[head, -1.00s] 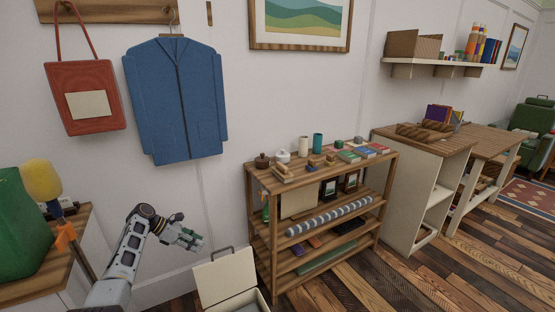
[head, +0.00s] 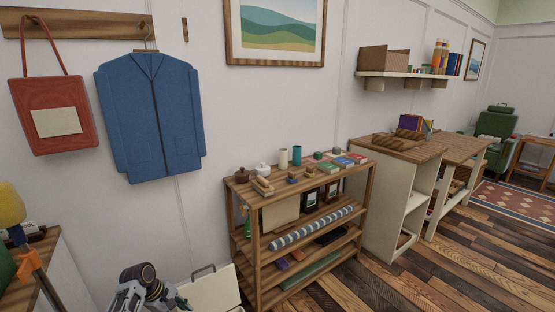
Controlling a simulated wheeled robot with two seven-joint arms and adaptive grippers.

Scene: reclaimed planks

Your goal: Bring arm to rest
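My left arm comes in at the bottom edge, left of the picture's middle, with its dark joint uppermost. My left gripper (head: 177,303) is only partly visible at the bottom edge, just left of an open cream box (head: 212,290). Its fingers are too small and cut off to tell whether they are open or shut. No held object is visible. My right gripper is out of view.
A wooden shelf unit (head: 262,272) with small goods stands right of the box. A side table (head: 62,285) is at the lower left. A blue jacket (head: 150,115) and red bag (head: 52,105) hang on the wall. Plank floor (head: 440,275) is free at right.

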